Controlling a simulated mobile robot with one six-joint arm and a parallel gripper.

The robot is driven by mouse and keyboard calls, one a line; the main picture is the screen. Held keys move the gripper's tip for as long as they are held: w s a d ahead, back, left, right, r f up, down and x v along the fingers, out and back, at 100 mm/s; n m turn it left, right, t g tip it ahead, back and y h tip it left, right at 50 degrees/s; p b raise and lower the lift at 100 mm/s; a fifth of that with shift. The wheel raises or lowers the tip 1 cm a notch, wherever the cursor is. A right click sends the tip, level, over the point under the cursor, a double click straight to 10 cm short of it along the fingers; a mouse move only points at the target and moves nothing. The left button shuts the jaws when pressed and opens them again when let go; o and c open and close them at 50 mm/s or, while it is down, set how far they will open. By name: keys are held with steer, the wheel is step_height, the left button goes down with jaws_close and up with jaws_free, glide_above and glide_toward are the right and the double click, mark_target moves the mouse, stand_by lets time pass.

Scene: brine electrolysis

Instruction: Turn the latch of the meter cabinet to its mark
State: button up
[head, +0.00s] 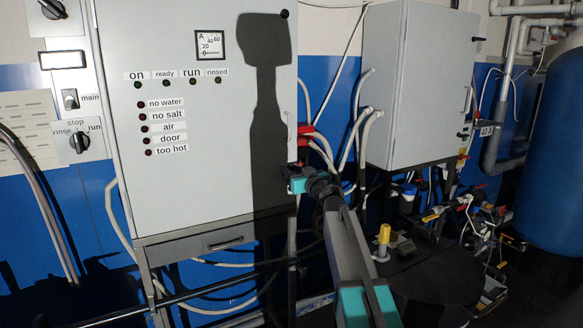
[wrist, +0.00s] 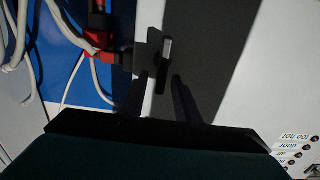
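The meter cabinet (head: 215,150) is the light grey box with a dial and rows of lamps, left of centre in the head view. In the wrist view its pale door face (wrist: 270,60) fills the right side. A dark latch (wrist: 166,50) with a small upright lever sits by the door edge, just beyond my fingertips. My gripper (head: 292,178) is at the cabinet's right edge and hides the latch in the head view. I cannot make out the mark.
A grey door handle (head: 290,128) is just above my gripper. Red fittings (wrist: 95,42) and white hoses are beside the cabinet edge. A second grey cabinet (head: 415,85) stands to the right, with cluttered pipes and valves below. A blue tank (head: 558,150) is far right.

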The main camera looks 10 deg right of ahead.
steer(key=shift+w+a, duration=0.15)
steer(key=shift+w, duration=0.35)
jaws_close()
steer(key=shift+f+m+b, duration=0.1)
steer(key=shift+m+b, duration=0.4)
steer(key=shift+b, duration=0.1)
steer(key=d+m+b, duration=0.1)
steer(key=m+b, duration=0.1)
steer(key=m, duration=0.3)
steer(key=f+m+b, duration=0.1)
steer(key=m+b, duration=0.1)
steer(key=m, duration=0.4)
steer(key=d+f+m+b, duration=0.1)
steer(key=m+b, duration=0.1)
steer(key=m, duration=0.4)
steer(key=shift+w+d+f, duration=0.25)
steer(key=shift+w+d, duration=0.05)
steer(key=shift+w, duration=0.1)
jaws_free()
